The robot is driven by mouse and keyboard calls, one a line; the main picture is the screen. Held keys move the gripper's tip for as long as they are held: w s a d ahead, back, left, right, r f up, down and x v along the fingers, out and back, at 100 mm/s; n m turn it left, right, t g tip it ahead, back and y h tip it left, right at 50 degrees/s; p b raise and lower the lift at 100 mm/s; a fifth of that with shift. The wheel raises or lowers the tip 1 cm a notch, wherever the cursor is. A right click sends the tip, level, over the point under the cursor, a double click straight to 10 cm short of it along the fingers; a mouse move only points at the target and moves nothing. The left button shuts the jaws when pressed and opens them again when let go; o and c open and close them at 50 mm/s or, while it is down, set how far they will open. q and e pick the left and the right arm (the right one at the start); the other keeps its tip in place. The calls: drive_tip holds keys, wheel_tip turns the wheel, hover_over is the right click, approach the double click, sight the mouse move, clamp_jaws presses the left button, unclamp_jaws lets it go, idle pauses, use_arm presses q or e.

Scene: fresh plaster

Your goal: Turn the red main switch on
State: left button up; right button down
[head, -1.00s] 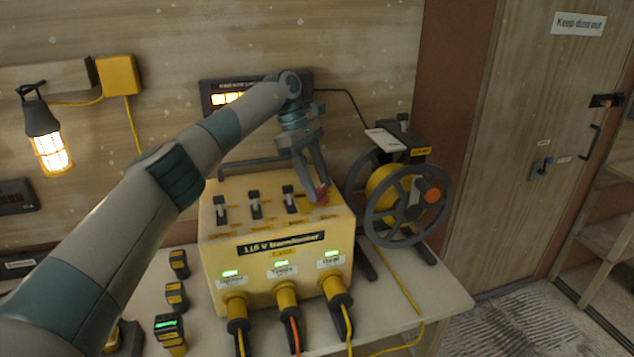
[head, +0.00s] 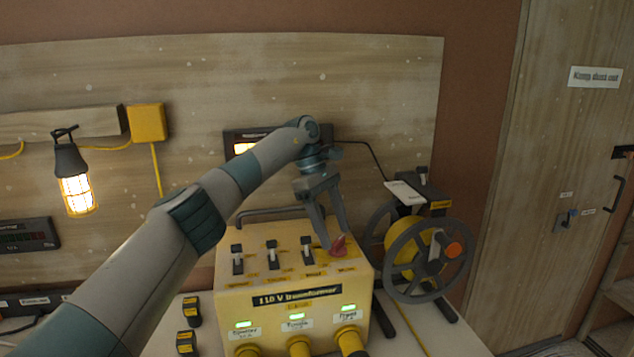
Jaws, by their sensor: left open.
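The red main switch (head: 338,246) is a red knob on the right of the top of the yellow 110 V transformer (head: 232,305). My left gripper (head: 335,243) reaches down over it from the upper left, with its fingers apart and their tips at the knob. I cannot tell whether the fingertips touch it. The fingers partly cover the knob, and its exact setting is hard to read. My right gripper does not show.
Several black toggle levers (head: 272,256) stand left of the knob. Green lamps (head: 296,317) glow on the transformer's front. A cable reel (head: 428,250) stands close on the right. A lit work lamp (head: 75,185) hangs on the left wall.

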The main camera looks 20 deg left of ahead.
use_arm(q)
drive_tip(key=p+v, duration=0.8)
drive_tip(key=v, duration=0.8)
drive_tip(key=shift+p, duration=0.3)
drive_tip(key=shift+s+f, duration=0.15)
drive_tip(key=shift+s, duration=0.05)
